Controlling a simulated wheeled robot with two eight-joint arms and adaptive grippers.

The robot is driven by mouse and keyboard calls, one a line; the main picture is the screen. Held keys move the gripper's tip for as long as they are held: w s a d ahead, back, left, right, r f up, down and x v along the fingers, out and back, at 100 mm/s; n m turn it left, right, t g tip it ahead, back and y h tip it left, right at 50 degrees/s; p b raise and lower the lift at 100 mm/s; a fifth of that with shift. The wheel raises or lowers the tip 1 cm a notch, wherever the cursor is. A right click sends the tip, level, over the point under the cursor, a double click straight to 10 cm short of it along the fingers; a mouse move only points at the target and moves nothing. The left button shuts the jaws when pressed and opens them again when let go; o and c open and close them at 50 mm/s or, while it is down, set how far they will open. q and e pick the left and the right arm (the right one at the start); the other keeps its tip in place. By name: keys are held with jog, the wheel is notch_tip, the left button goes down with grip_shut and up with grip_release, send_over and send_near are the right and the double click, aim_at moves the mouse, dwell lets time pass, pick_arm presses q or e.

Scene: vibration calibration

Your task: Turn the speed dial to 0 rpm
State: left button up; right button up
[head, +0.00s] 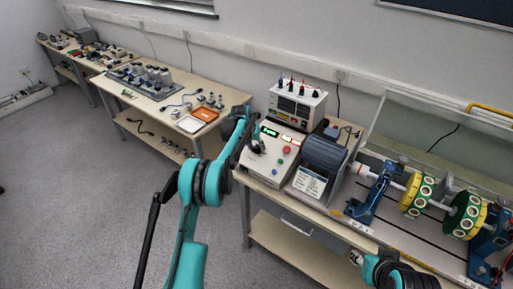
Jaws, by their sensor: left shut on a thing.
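The control box (267,171) stands on the right-hand bench and has a sloped light panel with a green-lit display (269,131), a red-lit display (290,140), a red button (286,150) and smaller buttons. The display digits are too small to read surely. My left gripper (254,146) reaches in from the left to the upper left part of this panel. It is shut on the dark speed dial, which its fingers mostly hide, so the dial's setting cannot be read. My right gripper is outside the picture; only part of my right arm shows at the bottom right.
A power supply (298,104) with leads stands behind the control box. A grey motor (324,158) is close on its right, then a shaft with yellow-green discs (417,195). Left benches hold tools and an orange tray (206,114).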

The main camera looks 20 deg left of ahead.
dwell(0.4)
pick_arm(q)
jog(key=o, duration=1.2)
jog(key=shift+c, duration=0.2)
jog(key=v, duration=1.2)
